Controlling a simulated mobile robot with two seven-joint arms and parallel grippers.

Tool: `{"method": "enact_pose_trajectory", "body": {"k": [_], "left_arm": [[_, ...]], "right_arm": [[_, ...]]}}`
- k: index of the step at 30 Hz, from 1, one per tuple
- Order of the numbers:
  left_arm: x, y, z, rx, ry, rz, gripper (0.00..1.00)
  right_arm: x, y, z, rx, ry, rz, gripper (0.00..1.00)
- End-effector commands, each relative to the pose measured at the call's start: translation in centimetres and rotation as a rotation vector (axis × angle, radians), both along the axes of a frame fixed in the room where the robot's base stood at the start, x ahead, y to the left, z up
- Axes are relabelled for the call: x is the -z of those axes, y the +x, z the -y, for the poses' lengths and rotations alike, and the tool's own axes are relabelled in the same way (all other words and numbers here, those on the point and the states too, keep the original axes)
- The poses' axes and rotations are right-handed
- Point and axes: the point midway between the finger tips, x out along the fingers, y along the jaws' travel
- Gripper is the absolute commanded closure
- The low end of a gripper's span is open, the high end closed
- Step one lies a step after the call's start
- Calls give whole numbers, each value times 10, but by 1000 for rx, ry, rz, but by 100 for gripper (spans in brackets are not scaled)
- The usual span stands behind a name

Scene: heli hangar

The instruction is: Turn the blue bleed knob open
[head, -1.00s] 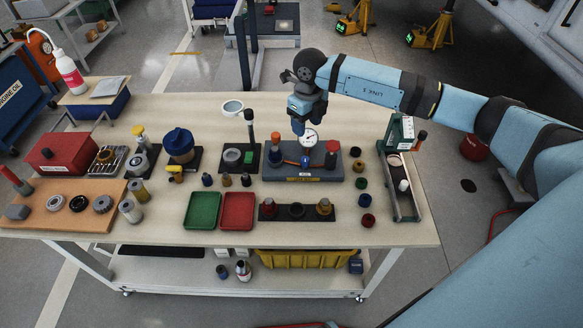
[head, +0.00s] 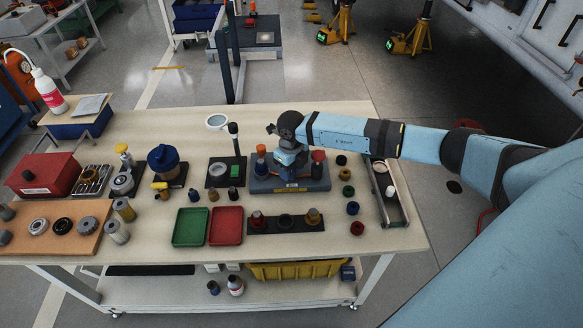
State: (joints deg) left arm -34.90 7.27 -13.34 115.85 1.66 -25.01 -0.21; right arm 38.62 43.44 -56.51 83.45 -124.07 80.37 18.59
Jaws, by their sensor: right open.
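A grey block (head: 312,184) with a yellow label stands at the back middle of the workbench. An orange-topped post (head: 261,151) rises from its left side and a red-topped post (head: 318,157) from its right side. My right gripper (head: 287,168) points down over the middle of this block, between the two posts, and is open. The blue bleed knob is hidden behind the gripper and wrist, as is the round gauge. I cannot tell whether the fingers touch the knob. My left gripper is not in view.
A black strip with fittings (head: 270,226), a red tray (head: 226,225) and a green tray (head: 190,227) lie in front of the block. Small coloured caps and a long tray (head: 398,208) are to its right. A black stand (head: 226,178) is close on its left.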

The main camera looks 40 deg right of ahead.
Motion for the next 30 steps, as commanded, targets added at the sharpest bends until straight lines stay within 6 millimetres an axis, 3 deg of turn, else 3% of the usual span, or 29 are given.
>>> {"method": "enact_pose_trajectory", "body": {"k": [6, 13, 23, 30], "left_arm": [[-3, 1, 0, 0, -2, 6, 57], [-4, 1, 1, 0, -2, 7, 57], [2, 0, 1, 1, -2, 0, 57], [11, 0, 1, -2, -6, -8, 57]], "right_arm": [[0, 0, 0, 0, 0, 0, 46], [0, 0, 0, 0, 1, 0, 95], [1, 0, 0, -37, 1, 0, 95], [2, 1, 0, -169, -1, 1, 95]]}}
